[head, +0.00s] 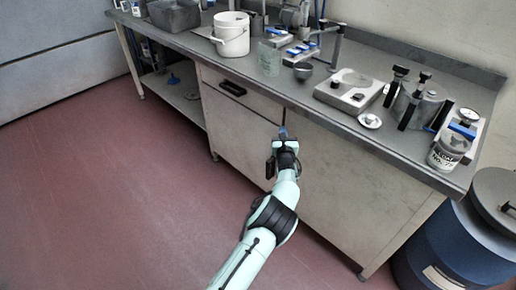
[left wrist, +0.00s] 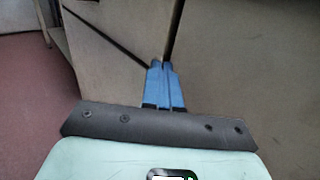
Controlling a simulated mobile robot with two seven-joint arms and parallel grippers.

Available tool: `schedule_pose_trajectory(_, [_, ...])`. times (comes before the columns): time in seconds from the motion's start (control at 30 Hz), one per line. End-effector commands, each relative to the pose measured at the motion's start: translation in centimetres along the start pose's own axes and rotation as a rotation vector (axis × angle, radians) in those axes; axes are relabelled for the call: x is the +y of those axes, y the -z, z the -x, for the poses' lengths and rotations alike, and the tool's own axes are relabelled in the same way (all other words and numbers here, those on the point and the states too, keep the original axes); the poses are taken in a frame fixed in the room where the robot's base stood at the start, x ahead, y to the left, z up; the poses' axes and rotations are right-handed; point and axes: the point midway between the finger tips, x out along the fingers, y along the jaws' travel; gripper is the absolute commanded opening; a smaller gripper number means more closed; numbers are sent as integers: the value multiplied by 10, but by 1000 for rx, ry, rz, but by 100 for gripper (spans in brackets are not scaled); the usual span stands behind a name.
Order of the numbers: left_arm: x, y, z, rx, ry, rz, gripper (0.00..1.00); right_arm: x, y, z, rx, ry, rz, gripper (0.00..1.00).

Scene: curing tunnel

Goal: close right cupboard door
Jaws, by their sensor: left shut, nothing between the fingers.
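The right cupboard door (head: 340,185) is the broad beige panel under the right part of the workbench. It looks flush or nearly so with the front; I cannot tell whether a small gap remains. My left gripper (head: 283,131) is at this door's left edge, just below the worktop, with its blue fingertips together and empty. In the left wrist view the shut fingers (left wrist: 164,76) point at a dark upright strip by the door edge, with the door panel (left wrist: 250,70) to the right. Whether the tips touch it is unclear. My right gripper is not in view.
A drawer with a dark handle (head: 232,88) and a left cupboard front (head: 235,130) are left of my gripper. The worktop (head: 300,100) holds a white bucket (head: 231,35) and several tools. A blue drum (head: 455,245) stands at the right. The red floor (head: 110,190) is clear.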

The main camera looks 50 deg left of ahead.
Motion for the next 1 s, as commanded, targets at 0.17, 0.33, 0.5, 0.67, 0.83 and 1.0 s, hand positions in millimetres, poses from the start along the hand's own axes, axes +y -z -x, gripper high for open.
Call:
schedule_pose_trajectory(0.17, [16,-1,18,7,-3,-2,0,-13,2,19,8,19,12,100])
schedule_pose_trajectory(0.33, [37,0,39,8,-2,-1,0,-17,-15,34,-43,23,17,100])
schedule_pose_trajectory(0.5, [56,1,58,8,-2,0,0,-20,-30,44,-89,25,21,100])
schedule_pose_trajectory(0.67, [67,3,68,7,-3,-1,0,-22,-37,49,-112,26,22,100])
schedule_pose_trajectory(0.83, [71,4,72,7,-2,1,0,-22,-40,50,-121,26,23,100])
schedule_pose_trajectory(1.0, [71,4,72,7,-3,1,0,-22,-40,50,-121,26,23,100])
